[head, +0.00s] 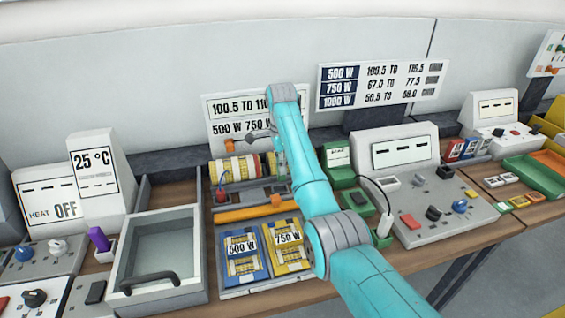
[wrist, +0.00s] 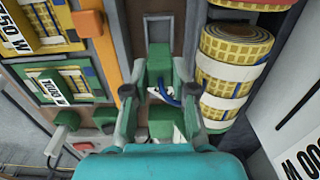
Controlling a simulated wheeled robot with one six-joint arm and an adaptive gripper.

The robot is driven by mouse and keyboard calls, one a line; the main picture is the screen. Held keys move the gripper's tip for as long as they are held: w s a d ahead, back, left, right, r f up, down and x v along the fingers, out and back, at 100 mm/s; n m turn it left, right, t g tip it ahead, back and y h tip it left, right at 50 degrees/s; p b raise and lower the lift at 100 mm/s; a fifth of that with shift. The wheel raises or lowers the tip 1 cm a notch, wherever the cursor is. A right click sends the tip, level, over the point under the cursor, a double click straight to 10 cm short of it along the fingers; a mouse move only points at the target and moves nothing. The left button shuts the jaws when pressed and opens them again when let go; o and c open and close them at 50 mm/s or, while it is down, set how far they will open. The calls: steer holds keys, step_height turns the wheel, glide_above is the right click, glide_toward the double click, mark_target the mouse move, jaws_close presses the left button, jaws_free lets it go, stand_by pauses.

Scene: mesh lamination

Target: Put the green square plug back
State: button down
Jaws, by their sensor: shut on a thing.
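In the wrist view, a green block with square edges, which I take to be the green square plug (wrist: 158,65), sits at the middle between the ends of my gripper's fingers. My gripper (wrist: 161,88) is shut on it. A short blue cable (wrist: 167,95) curves close by. A second green patch (wrist: 161,122) shows lower between the fingers; I cannot tell whether it belongs to the plug. The plug's underside is hidden, so I cannot tell whether it touches anything.
Yellow mesh rolls (wrist: 232,62) stand close on the wrist view's right, and an orange bar (wrist: 108,45) runs on its left. The head view shows a 500 W card (head: 243,262), a 750 W card (head: 289,250) and an empty-looking grey basin (head: 158,252) at left.

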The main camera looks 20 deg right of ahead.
mark_target(282, 177)
steer(key=shift+d+f, duration=0.1)
steer(key=shift+f, duration=2.7)
steer(key=c, duration=0.9)
jaws_free()
steer(key=shift+r, duration=3.7)
